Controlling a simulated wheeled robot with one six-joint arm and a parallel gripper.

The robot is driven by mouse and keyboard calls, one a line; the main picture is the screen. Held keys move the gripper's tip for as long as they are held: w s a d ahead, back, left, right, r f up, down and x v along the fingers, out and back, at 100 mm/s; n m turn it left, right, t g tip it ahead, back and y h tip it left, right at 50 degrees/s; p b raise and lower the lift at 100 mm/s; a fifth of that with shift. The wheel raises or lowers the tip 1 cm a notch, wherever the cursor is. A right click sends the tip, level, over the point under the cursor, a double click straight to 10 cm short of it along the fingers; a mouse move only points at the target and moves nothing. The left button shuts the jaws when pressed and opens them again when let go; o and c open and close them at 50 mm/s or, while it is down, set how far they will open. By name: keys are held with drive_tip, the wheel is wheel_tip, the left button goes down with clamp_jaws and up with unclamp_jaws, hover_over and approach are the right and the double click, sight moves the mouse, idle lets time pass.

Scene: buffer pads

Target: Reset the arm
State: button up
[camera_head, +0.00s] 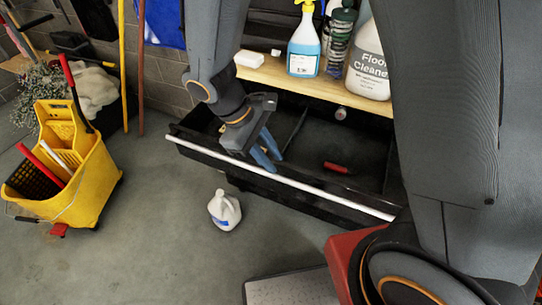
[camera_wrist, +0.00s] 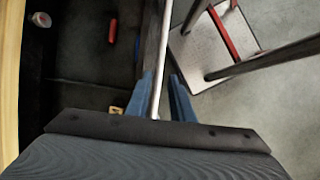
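My gripper (camera_head: 264,160) has two blue fingers that stand apart at the pulled-out black drawer (camera_head: 300,189), near the left part of its front. In the wrist view my gripper (camera_wrist: 165,88) shows the drawer's pale front edge (camera_wrist: 161,62) running between its fingers. I cannot tell whether the fingers touch that edge. Nothing is clamped visibly. The arm reaches down to the drawer from above.
A red object (camera_head: 336,167) lies in the drawer. Bottles, including the floor cleaner (camera_head: 371,75), stand on the wooden shelf (camera_head: 310,84) above. A white jug (camera_head: 224,210) and yellow mop bucket (camera_head: 75,180) stand on the floor. A metal plate (camera_head: 290,288) lies front right.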

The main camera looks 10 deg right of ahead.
drive_tip(key=d+r+m+t+y+b, duration=0.2)
drive_tip(key=d+r+m+y, duration=0.2)
drive_tip(key=d+m, duration=0.6)
drive_tip(key=shift+d+r+m+y, duration=0.3)
drive_tip(key=shift+d+r+y, duration=0.1)
drive_tip(key=shift+d+y, duration=0.15)
drive_tip(key=shift+w+d, duration=0.1)
drive_tip(key=shift+d, duration=0.1)
idle(0.7)
